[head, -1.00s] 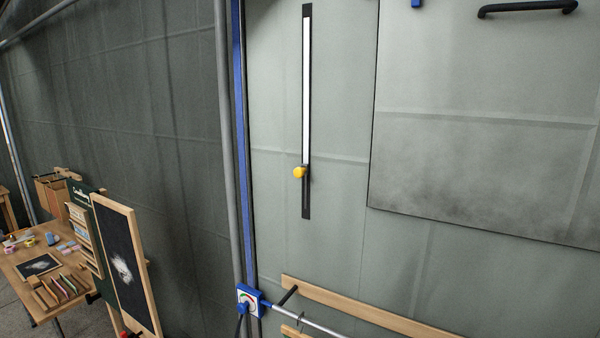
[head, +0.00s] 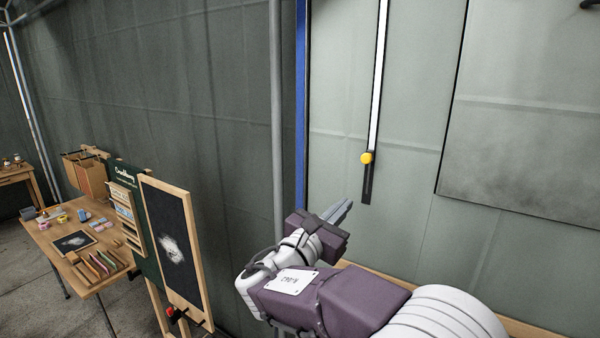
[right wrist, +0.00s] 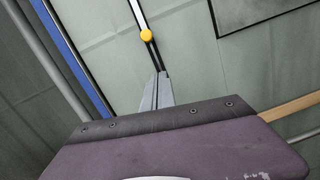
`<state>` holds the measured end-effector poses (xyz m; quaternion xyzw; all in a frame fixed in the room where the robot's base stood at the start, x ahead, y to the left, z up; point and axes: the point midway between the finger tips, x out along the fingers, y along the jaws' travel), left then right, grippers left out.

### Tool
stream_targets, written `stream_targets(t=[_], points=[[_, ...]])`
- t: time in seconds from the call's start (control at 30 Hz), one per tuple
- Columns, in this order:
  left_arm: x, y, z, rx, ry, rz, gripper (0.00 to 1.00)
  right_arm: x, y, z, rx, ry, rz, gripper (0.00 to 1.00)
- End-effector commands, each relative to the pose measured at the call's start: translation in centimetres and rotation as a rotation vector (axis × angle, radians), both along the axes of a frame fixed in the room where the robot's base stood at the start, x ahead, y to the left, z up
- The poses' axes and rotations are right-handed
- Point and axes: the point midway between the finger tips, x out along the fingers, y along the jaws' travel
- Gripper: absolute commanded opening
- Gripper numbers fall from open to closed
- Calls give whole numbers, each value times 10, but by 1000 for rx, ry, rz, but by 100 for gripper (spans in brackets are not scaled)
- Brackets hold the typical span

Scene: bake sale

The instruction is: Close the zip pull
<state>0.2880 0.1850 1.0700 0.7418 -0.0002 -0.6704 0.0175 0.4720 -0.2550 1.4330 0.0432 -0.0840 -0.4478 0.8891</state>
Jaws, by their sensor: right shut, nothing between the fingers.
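The zip pull is a yellow knob (head: 366,158) on a vertical track in the grey tent wall. The track (head: 378,80) is white above the knob and dark below it. The knob sits near the track's lower end. In the right wrist view the knob (right wrist: 146,35) is above and beyond my fingertips. My right gripper (head: 346,206) is shut and empty, below and a little left of the knob in the head view, apart from it. Its closed fingers also show in the right wrist view (right wrist: 161,78). My left gripper is not in view.
A grey pole (head: 277,120) and a blue strip (head: 301,110) run upright left of the track. A dark-edged panel (head: 520,150) is to the right. A chalkboard (head: 172,240) and a wooden table (head: 50,240) with small goods stand at left.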

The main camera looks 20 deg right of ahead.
Motion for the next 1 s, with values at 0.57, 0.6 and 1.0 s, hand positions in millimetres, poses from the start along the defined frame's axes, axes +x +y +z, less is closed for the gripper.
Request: stream_targets(t=[0.57,0.6,1.0], points=[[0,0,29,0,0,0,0,40,-19,9,5,10,57,0],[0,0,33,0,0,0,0,46,-25,11,3,10,57,0],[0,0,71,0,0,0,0,68,-58,46,6,8,62,0]])
